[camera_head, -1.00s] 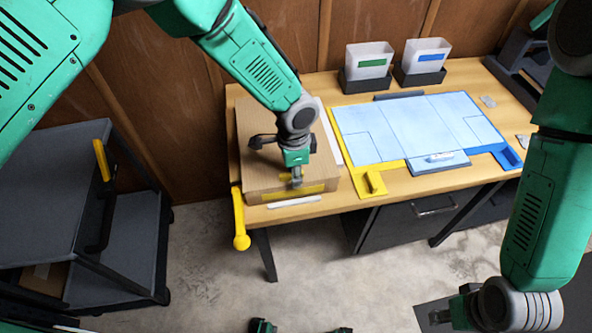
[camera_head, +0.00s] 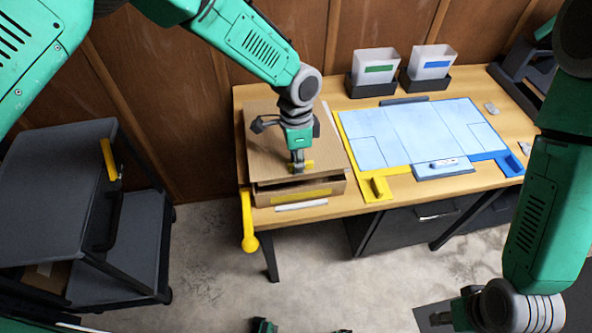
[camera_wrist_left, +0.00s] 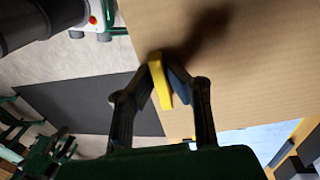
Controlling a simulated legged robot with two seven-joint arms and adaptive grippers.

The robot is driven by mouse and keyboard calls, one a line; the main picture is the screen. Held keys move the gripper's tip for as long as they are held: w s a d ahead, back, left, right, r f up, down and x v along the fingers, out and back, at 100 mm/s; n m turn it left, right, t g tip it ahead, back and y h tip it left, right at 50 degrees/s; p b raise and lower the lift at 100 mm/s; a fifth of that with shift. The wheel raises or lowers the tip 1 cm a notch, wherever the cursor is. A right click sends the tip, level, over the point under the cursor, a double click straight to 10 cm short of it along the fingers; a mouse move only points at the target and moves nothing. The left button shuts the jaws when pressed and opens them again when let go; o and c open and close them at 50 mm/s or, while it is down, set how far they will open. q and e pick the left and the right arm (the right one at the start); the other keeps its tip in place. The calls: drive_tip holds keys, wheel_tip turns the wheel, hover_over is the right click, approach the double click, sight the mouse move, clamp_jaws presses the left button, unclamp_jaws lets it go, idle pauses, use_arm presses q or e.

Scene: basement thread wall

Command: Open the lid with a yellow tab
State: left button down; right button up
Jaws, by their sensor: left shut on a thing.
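A brown cardboard box (camera_head: 325,187) stands at the left end of the table. Its lid (camera_head: 265,160) is tilted up at the front edge, with a dark gap under it. My left gripper (camera_head: 298,168) is shut on the lid's yellow tab (camera_head: 308,164). In the left wrist view the yellow tab (camera_wrist_left: 160,82) sits between the two fingertips, against the brown lid (camera_wrist_left: 245,60). My right gripper (camera_head: 441,318) is at the bottom right, away from the box, and its fingers are too small and dark to read.
A blue and yellow mat (camera_head: 410,135) covers the table's middle. Two bins (camera_head: 373,68) stand behind it. A yellow handle (camera_head: 249,225) hangs at the table's front left corner. A grey cart (camera_head: 60,170) stands at the left. A white strip (camera_head: 301,205) lies before the box.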

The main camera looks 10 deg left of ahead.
use_arm(q)
drive_tip(key=w+a+r+g+h+b, duration=0.1)
drive_tip(key=w+r+g, duration=0.2)
drive_tip(key=r, duration=1.1)
drive_tip(key=shift+w+a+g+h, duration=0.3)
drive_tip(key=shift+w, duration=1.55)
